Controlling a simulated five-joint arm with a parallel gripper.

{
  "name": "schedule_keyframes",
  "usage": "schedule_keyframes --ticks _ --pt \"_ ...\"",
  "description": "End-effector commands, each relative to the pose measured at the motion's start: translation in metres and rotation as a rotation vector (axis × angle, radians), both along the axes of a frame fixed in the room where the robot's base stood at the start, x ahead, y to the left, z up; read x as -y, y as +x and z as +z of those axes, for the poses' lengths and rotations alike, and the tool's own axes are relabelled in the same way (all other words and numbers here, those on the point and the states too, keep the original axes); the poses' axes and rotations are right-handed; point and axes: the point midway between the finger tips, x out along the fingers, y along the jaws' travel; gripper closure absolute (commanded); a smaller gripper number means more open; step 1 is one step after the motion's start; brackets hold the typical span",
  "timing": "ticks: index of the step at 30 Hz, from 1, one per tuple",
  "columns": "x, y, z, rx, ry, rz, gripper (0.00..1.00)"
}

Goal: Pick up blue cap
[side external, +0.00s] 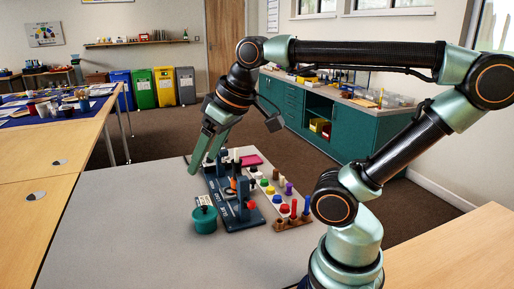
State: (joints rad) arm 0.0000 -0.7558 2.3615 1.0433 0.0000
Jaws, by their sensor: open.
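My gripper (203,165) points down with its two green fingers apart and nothing visible between them. It is over the far left end of a dark blue rack (236,217) on the grey table. To the right of the rack, small coloured caps stand in a row on a pale strip (262,199).
A teal pot (205,221) stands at the rack's front left. Red and blue upright pieces (306,206) stand in a brown holder at the right. A pink item (251,160) lies behind. The grey table (120,240) is clear at the left and front.

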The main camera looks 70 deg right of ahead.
Motion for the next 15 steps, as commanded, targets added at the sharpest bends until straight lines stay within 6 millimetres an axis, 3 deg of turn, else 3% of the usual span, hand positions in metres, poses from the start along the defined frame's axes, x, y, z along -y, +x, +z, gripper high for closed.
schedule_keyframes --ticks 1,8,11,15 --pt "0.001 0.001 0.013 0.002 0.002 -0.007 0.28" --pt "0.059 0.018 0.021 -0.097 0.060 -0.300 0.28" --pt "0.091 0.023 0.025 -0.140 0.094 -0.451 0.28" --pt "0.150 0.026 0.028 -0.212 0.158 -0.714 0.28"
